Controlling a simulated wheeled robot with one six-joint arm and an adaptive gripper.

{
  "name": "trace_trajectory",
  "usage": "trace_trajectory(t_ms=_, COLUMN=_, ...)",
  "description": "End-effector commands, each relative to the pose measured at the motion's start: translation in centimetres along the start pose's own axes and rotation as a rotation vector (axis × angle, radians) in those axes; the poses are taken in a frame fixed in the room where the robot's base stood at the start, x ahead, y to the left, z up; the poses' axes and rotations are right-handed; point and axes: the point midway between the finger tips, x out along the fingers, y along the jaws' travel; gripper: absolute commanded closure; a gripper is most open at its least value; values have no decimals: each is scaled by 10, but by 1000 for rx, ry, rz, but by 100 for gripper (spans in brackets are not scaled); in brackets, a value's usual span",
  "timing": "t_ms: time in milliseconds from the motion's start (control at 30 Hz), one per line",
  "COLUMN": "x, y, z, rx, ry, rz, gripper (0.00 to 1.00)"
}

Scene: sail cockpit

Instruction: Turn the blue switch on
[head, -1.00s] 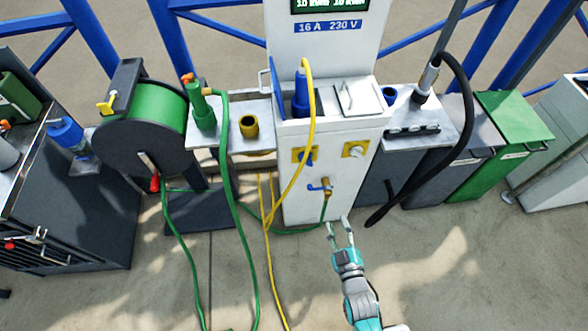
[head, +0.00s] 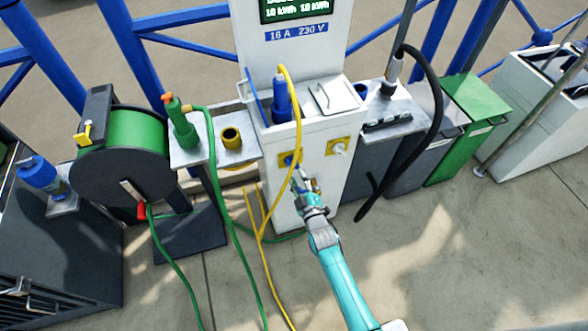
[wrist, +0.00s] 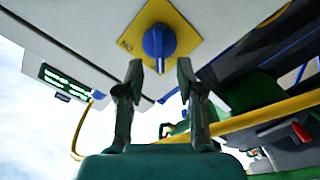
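The blue switch (wrist: 159,42) is a round knob with a raised grip on a yellow square plate (wrist: 186,22). In the head view the blue switch (head: 289,160) is the left of two knobs on the white pedestal's front, partly hidden by the yellow cable. My gripper (wrist: 159,66) is open and empty in the wrist view. Its two fingers point at the panel, with the knob between and just beyond their tips. In the head view my gripper (head: 298,174) is just below the blue switch. I cannot tell whether it touches anything.
A white knob (head: 339,149) on another yellow plate is right of the blue one. The yellow cable (head: 296,110) hangs down the pedestal (head: 310,195) close by. A green hose reel (head: 138,132) stands left; a green bin (head: 470,110) stands right. Floor at right front is clear.

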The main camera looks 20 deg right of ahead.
Motion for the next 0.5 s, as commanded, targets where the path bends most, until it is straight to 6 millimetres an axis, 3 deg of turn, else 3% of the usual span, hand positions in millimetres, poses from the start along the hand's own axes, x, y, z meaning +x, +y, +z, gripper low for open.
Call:
trace_trajectory(t_ms=200, x=30, y=0, z=0, rx=0, ry=0, rz=0, gripper=63)
trace_trajectory(t_ms=500, x=44, y=0, z=0, rx=0, ry=-1, rz=-1, gripper=63)
